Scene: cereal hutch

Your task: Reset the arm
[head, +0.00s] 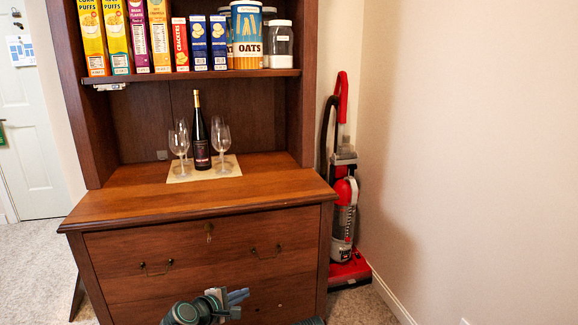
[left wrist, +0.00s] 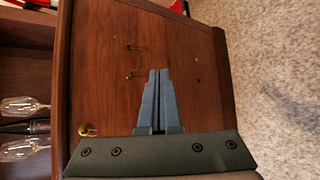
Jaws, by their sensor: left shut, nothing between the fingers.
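My left gripper (head: 238,296) is low in front of the wooden hutch's drawer front (head: 190,255), near the bottom of the head view. Its two blue-grey fingers are together with nothing between them. In the left wrist view the shut fingers (left wrist: 158,72) point across the drawer front, which appears turned on its side. I cannot tell how far the fingertips are from the wood. My right gripper cannot be made out; only a small dark piece of my own body shows at the bottom edge of the head view.
A dark bottle (head: 200,135) stands among wine glasses (head: 179,142) on a mat (head: 180,177) on the hutch counter (head: 110,205). Cereal boxes (head: 92,35) and an oats canister (head: 246,30) fill the shelf above. A red vacuum cleaner (head: 345,200) stands right of the hutch.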

